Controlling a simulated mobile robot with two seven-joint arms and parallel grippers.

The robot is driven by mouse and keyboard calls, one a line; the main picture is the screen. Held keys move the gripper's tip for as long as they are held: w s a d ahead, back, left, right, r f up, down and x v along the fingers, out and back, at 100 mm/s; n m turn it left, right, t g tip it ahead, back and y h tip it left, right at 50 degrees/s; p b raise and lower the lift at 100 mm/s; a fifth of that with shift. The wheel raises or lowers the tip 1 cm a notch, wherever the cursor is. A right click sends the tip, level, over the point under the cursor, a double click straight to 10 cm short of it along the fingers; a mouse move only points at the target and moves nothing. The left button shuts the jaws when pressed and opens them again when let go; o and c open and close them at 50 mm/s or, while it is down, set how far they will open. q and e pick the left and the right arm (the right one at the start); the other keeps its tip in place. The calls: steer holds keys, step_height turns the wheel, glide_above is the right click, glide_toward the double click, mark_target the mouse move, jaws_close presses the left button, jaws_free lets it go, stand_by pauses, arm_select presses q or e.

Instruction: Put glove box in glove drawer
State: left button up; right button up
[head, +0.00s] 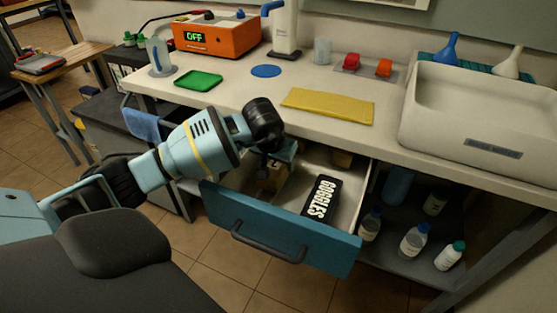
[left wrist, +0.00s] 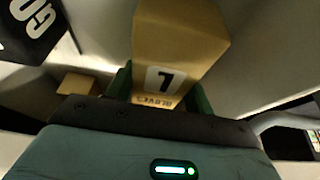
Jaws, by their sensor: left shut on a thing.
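The glove box (left wrist: 182,45) is tan with a dark number label and small lettering. In the left wrist view it sits between the green fingers of my left gripper (left wrist: 160,88), which is shut on it. In the head view the glove box (head: 271,180) is partly hidden under my left gripper (head: 276,168), at the left side of the open blue-fronted drawer (head: 300,238). The box is inside or just over the drawer; I cannot tell whether it touches the floor. My right gripper is not in view.
A black goggles box (head: 322,198) lies in the drawer's right part, and a small tan block (head: 342,158) is at its back. The bench top (head: 225,103) above holds a yellow cloth (head: 328,106) and an orange device (head: 217,36). Bottles (head: 414,240) stand on the shelf at right.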

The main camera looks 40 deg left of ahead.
mark_target(271, 169)
arm_select(q)
steer(key=o, duration=1)
steer(key=shift+o, duration=0.2)
steer(key=shift+r, duration=0.1)
steer(key=shift+r, duration=0.3)
steer(key=p+v, duration=0.1)
steer(key=v, duration=1.1)
steer(key=shift+r+p, duration=0.25)
steer(key=shift+p, duration=0.15)
